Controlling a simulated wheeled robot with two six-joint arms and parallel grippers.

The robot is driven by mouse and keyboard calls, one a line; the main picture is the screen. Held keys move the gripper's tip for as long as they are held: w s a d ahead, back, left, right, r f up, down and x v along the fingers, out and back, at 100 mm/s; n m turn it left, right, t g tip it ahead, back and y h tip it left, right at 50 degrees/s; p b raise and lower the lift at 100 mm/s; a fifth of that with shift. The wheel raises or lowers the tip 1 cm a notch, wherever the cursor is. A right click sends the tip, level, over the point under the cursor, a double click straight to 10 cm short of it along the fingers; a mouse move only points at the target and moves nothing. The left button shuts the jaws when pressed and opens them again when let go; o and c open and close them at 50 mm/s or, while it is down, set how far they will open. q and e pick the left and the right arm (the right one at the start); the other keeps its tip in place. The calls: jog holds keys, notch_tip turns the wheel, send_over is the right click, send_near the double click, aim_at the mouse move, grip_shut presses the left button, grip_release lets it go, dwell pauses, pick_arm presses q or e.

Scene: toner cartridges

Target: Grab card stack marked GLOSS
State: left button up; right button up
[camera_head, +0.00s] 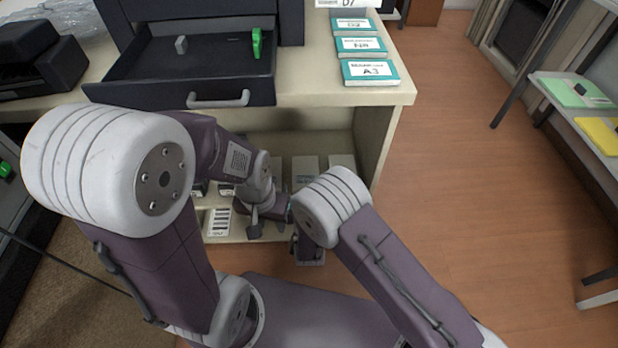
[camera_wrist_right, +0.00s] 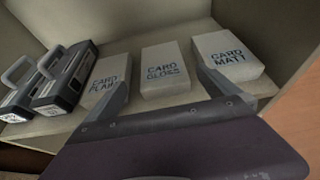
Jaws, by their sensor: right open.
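The GLOSS card stack (camera_wrist_right: 165,70) is a white block with blue lettering, standing between the PLAIN card stack (camera_wrist_right: 108,84) and the MATT card stack (camera_wrist_right: 228,62) in the right wrist view. My right gripper (camera_wrist_right: 163,84) is open and empty, its fingers spread in front of the GLOSS stack. One finger overlaps the PLAIN stack's right side, the other the MATT stack's left edge.
Dark cartridges with grey handles (camera_wrist_right: 60,82) stand left of the stacks on the lower shelf. Above is an open dark drawer (camera_head: 190,55) holding a grey and a green piece. Teal-labelled packs (camera_head: 370,72) lie on the cabinet top. Floor at the right is clear.

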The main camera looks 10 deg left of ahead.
aim_at(305, 173)
jog(key=b+x, duration=0.2)
jog(key=x, duration=0.1)
jog(key=shift+s+d+f, duration=0.1)
jog(key=shift+f, duration=0.1)
jog(key=shift+w, duration=0.4)
jog(key=b+x, duration=0.4)
jog(key=x, duration=0.1)
jog(key=shift+w, duration=0.2)
jog(key=shift+r, duration=0.15)
